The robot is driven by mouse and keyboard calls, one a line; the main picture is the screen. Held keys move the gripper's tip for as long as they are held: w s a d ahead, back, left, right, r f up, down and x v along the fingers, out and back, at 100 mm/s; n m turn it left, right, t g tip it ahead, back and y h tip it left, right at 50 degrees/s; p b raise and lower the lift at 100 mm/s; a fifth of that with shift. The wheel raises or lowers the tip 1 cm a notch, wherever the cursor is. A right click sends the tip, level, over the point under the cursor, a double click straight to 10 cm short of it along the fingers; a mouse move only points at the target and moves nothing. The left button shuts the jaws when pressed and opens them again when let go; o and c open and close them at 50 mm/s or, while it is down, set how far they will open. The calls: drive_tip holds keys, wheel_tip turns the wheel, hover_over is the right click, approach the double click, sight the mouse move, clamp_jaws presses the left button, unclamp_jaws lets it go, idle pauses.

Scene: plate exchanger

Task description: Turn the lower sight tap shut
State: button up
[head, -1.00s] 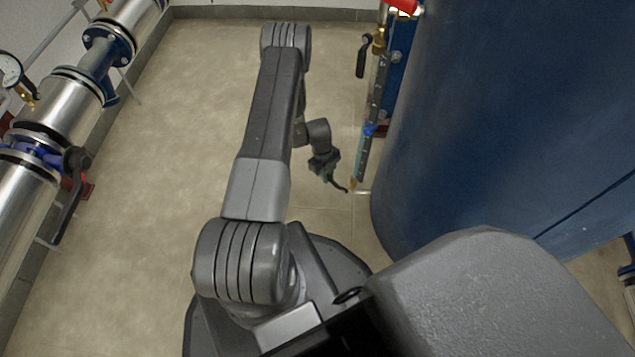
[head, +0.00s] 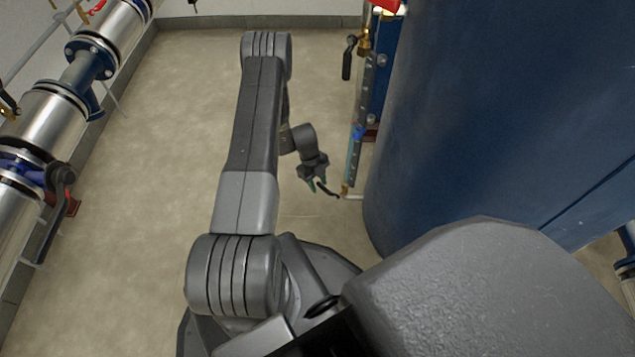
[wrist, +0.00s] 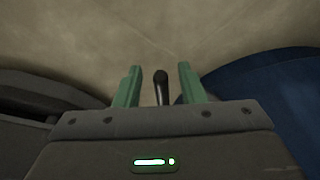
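The lower sight tap has a small brass body (head: 345,189) at the foot of the sight glass, with a dark lever (head: 328,192) that sticks out to the left and slightly up. In the wrist view the rounded black lever (wrist: 160,86) stands between my two green fingers. My gripper (head: 316,186) is open, with a finger on each side of the lever; in the wrist view (wrist: 158,84) a gap shows on both sides.
The sight glass (head: 356,150) rises beside the big blue tank (head: 480,110). An upper tap with a black hanging lever (head: 347,60) sits above. Silver pipes with a black-handled valve (head: 58,190) run along the left. The floor (head: 130,220) between is clear.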

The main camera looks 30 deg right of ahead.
drive_tip(key=p+v, duration=0.3)
drive_tip(key=v, duration=1)
drive_tip(key=shift+r+p, duration=0.35)
drive_tip(key=shift+r, duration=0.05)
drive_tip(key=shift+f, duration=0.1)
drive_tip(key=b+x, duration=0.4)
drive_tip(key=x, duration=1)
drive_tip(key=shift+r+p, duration=0.35)
drive_tip(key=shift+p, duration=0.3)
drive_tip(key=shift+w+f+b, duration=0.15)
drive_tip(key=shift+f+b, duration=0.1)
drive_tip(key=shift+b, duration=0.3)
